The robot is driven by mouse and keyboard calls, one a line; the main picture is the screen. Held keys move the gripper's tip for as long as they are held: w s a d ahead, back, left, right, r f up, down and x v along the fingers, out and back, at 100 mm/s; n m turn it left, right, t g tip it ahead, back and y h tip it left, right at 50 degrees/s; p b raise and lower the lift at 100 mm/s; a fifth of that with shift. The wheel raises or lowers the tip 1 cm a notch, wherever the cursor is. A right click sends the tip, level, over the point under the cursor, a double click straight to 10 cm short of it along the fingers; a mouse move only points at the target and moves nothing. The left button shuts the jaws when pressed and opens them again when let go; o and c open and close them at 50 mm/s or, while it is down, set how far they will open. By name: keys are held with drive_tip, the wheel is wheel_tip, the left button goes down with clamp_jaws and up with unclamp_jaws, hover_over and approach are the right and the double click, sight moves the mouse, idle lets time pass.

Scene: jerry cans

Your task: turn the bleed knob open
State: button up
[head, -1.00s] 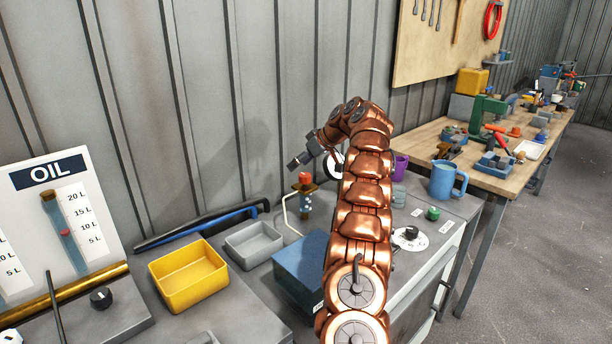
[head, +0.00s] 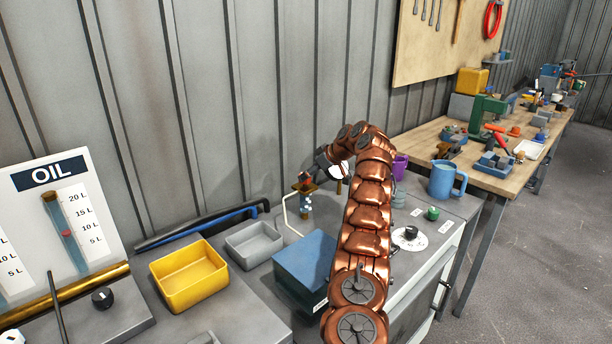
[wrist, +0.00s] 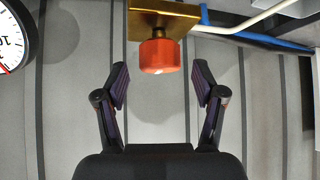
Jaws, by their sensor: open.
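The red-orange bleed knob (wrist: 158,55) sits on a square brass plate (wrist: 150,20) in the wrist view. My gripper (wrist: 160,67) is open, with one dark finger on each side of the knob and a visible gap to both. The knob lies about level with the fingertips, not gripped. In the head view, my gripper (head: 304,183) is at the top of the sight tube (head: 306,208) by the wall and mostly hides the knob there.
A white pipe (head: 287,215) runs beside the tube. A blue box (head: 304,262), grey tray (head: 253,243) and yellow bin (head: 188,276) stand in front and to the left. A round white gauge (wrist: 12,40) is close by. A blue mug (head: 446,180) stands at the right.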

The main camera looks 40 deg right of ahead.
drive_tip(key=shift+x, duration=1.15)
drive_tip(key=shift+c, duration=0.4)
drive_tip(key=c, duration=1.1)
